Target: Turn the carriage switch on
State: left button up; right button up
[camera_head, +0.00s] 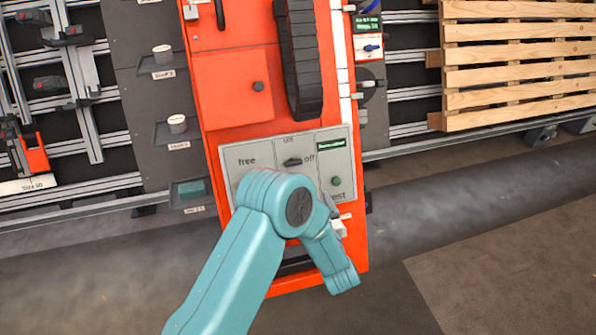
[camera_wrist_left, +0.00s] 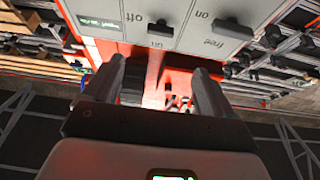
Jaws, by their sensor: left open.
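The carriage (camera_head: 228,124) is a tall orange cabinet with a grey switch panel (camera_head: 232,150) on its lower front. A black switch handle (camera_head: 292,162) sits on the panel under a small label, beside the word "off"; it lies roughly level in the head view. In the left wrist view the panel appears upside down, with this handle (camera_wrist_left: 160,28) between "off" and "on" and a second black handle (camera_wrist_left: 235,28) by "free". My left gripper (camera_wrist_left: 160,85) is open and empty, its fingers short of the panel. In the head view my teal arm hides the panel's lower left. My right gripper is not in view.
A green display (camera_head: 331,145) and a green button (camera_head: 336,181) are on the panel's right. Small shelves with labelled parts stand left of the carriage. A wooden pallet (camera_head: 520,55) stands at the right. The floor at lower right is clear.

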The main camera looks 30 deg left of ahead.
aim_at(294, 164)
pick_arm(q)
jog(key=x, duration=1.5)
jog(key=shift+w+a+r, duration=0.1)
jog(key=shift+w+a, duration=0.1)
jog(key=shift+a, duration=0.05)
jog(key=c, duration=1.1)
